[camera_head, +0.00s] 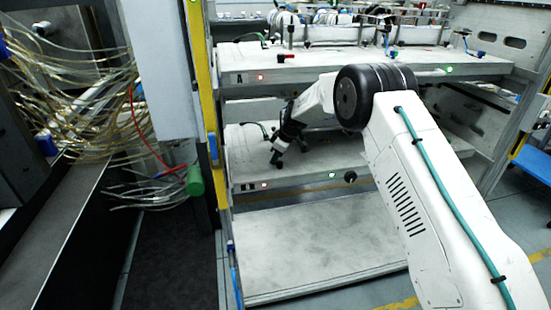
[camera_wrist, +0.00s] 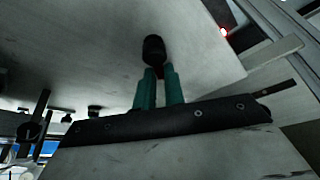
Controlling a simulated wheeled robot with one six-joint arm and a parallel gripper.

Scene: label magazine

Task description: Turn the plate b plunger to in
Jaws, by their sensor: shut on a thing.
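Plate B (camera_head: 300,196) is the middle light-grey shelf of the rack, with a "B" mark on its front edge. My gripper (camera_head: 277,158) is low over the left part of this plate, reaching down to it. In the wrist view, my gripper's teal fingers (camera_wrist: 158,88) are close together on a black rounded knob, the plate B plunger (camera_wrist: 154,48). The knob stands out past the fingertips against the pale plate. The fingers hide its lower part. In the head view the plunger is too small and too covered to make out, and its turn position cannot be told.
Plate A (camera_head: 350,68) is above, carrying several fittings and a small red-handled part (camera_head: 286,56). A red lamp (camera_head: 264,185) and a pale lamp (camera_head: 331,175) are on plate B's front edge, beside a black knob (camera_head: 350,177). A yellow post (camera_head: 206,100) stands at left.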

